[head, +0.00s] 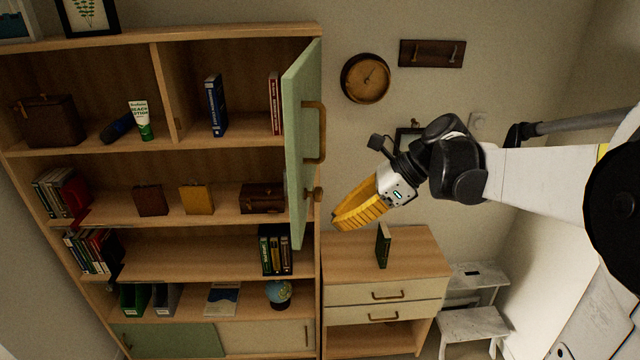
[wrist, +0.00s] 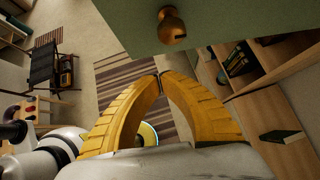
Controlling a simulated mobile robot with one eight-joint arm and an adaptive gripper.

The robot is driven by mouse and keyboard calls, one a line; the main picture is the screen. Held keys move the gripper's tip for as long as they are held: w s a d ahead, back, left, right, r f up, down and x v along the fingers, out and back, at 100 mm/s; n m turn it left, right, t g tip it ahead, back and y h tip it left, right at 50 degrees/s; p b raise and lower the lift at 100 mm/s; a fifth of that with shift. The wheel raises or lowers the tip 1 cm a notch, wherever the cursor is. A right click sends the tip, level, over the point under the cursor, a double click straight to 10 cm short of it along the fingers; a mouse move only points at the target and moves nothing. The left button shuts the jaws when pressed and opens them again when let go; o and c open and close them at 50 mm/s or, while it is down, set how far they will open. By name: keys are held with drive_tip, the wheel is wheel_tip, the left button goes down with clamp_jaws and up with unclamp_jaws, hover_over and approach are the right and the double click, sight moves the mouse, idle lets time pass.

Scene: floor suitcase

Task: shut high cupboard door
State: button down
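The high cupboard door (head: 296,150) is a pale green panel that stands open at the right side of the tall shelf unit, seen nearly edge-on. A bow handle (head: 320,132) and a round brass knob (head: 313,195) are on its right face. In the wrist view, the door (wrist: 250,18) fills the top, with the knob (wrist: 172,27) just beyond my fingertips. My gripper (head: 336,222) has yellow fingers and is to the right of the door's lower part, apart from it in the picture. In the wrist view, my gripper (wrist: 159,77) has its fingertips together, with nothing between them.
The tall shelf unit (head: 165,147) holds books, boxes and a globe (head: 279,293). A low drawer cabinet (head: 385,270) with an upright dark book (head: 383,245) stands below my gripper. A clock (head: 365,78) and a hook rack (head: 432,53) hang on the wall. A stool (head: 470,325) stands at right.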

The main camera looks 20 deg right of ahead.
drive_tip(key=shift+w+a+f+p, duration=0.2)
drive_tip(key=shift+w+a, duration=0.2)
drive_tip(key=shift+a, duration=0.35)
drive_tip(key=shift+w+a+f+p, duration=0.15)
drive_tip(key=shift+w+a, duration=0.2)
drive_tip(key=shift+a, duration=0.35)
drive_tip(key=shift+w+a+f+p, duration=0.2)
drive_tip(key=shift+w+a, duration=0.2)
drive_tip(key=shift+a, duration=0.35)
drive_tip(key=shift+a, duration=0.1)
